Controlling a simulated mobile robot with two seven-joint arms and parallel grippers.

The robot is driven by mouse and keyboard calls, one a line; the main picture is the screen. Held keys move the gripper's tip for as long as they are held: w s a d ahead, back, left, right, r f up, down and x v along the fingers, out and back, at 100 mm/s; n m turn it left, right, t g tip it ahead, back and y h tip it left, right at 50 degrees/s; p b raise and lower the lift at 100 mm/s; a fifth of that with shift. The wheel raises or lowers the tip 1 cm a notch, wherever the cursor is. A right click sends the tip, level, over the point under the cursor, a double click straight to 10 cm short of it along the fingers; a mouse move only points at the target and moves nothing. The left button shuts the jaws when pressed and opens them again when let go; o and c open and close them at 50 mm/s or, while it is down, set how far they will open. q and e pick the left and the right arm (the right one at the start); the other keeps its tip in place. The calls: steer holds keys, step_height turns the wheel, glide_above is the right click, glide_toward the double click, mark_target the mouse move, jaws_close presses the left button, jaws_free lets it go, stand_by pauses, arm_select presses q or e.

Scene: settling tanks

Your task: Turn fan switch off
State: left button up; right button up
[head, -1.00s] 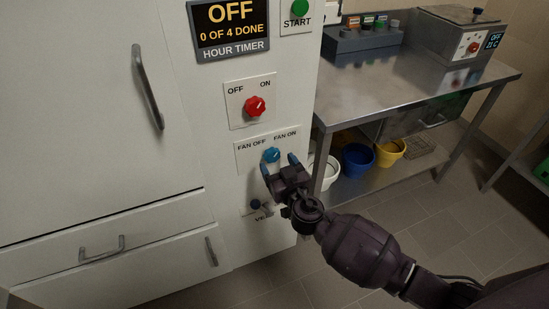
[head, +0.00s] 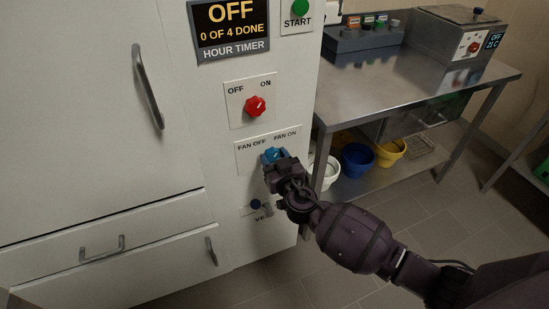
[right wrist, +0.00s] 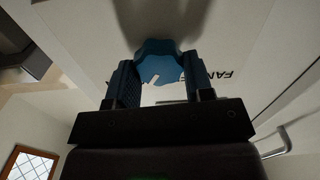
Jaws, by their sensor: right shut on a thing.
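The blue fan knob (head: 270,154) sits on a white plate (head: 247,157) marked FAN OFF at left and FAN ON at right, on the front of the white cabinet. My right gripper (head: 272,160) is at the knob from below, its fingers on either side of it and shut on it. In the right wrist view the scalloped blue knob (right wrist: 158,55) sits between the two blue ridged fingers. A white pointer mark shows on it there. The gripper hides much of the knob in the head view, so I cannot tell its setting. My left gripper is not in view.
A red OFF/ON knob (head: 255,106) is just above, under the hour timer display (head: 231,28) and green START button (head: 300,8). A small dark blue vent control (head: 256,204) is below my gripper. A steel bench (head: 420,85) stands to the right.

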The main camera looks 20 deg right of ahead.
steer(key=shift+n, duration=0.3)
steer(key=shift+f, duration=0.1)
steer(key=shift+n+b, duration=0.4)
steer(key=shift+n, duration=0.6)
steer(key=n, duration=0.5)
steer(key=shift+a, duration=0.1)
steer(key=n, duration=0.5)
steer(key=shift+n, duration=0.6)
